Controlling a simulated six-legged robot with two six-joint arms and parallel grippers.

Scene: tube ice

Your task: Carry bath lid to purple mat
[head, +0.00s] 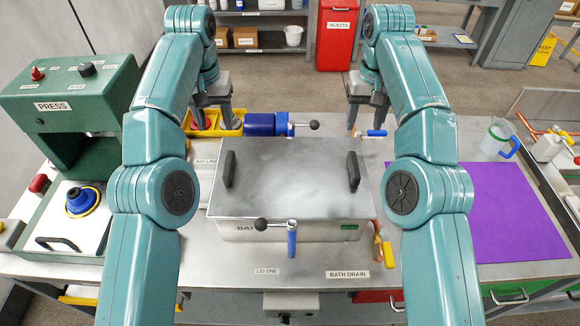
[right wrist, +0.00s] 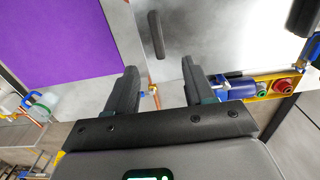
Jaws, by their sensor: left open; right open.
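The bath lid (head: 290,180) is a flat grey metal plate with a black handle near its left edge (head: 230,169) and another near its right edge (head: 353,171). It lies on top of the bath (head: 300,232). The purple mat (head: 510,215) lies flat and bare at the right. My left gripper (head: 217,122) is open and empty beyond the lid's back left corner. My right gripper (head: 368,122) is open and empty beyond its back right corner. The right wrist view shows its fingers (right wrist: 158,82) spread, with the lid (right wrist: 200,30), one handle (right wrist: 156,35) and the mat (right wrist: 60,40) beyond.
A green press (head: 70,110) stands at the left. A blue cylinder (head: 265,124) and a yellow tray (head: 215,128) are behind the bath. A clear jug (head: 494,138) stands behind the mat. Valve levers stick out at the bath's front (head: 291,240) and right side.

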